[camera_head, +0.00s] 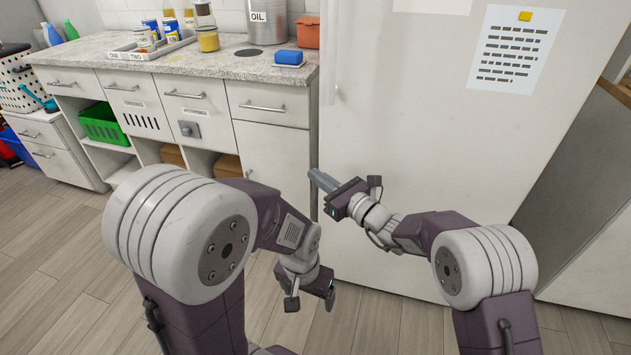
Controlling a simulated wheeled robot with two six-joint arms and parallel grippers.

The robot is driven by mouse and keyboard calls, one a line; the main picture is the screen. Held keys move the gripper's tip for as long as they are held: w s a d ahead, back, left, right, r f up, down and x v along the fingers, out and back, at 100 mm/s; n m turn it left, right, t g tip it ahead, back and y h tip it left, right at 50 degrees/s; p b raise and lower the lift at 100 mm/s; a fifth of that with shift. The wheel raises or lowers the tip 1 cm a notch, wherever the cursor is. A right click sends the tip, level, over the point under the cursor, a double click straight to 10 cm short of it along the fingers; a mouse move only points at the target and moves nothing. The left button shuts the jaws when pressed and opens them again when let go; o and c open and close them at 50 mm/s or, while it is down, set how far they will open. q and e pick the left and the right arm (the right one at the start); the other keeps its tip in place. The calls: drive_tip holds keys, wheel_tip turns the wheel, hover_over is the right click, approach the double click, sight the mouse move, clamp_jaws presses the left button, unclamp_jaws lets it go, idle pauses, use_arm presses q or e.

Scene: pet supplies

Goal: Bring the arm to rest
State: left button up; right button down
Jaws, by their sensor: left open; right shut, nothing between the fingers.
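My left gripper (311,301) hangs low in the middle of the view, above the wood floor. Its fingers are apart and nothing is between them. My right gripper (322,181) is higher up, in front of the white fridge's left edge and the cabinet beside it. Its fingers are shut, point left and hold nothing. Both arms are bent inward, and the two grippers are apart from each other.
A green basket (104,124) sits below. The white fridge (420,130) stands close ahead.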

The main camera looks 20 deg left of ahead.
drive_tip(key=shift+s+d, duration=0.15)
drive_tip(key=shift+s, duration=0.9)
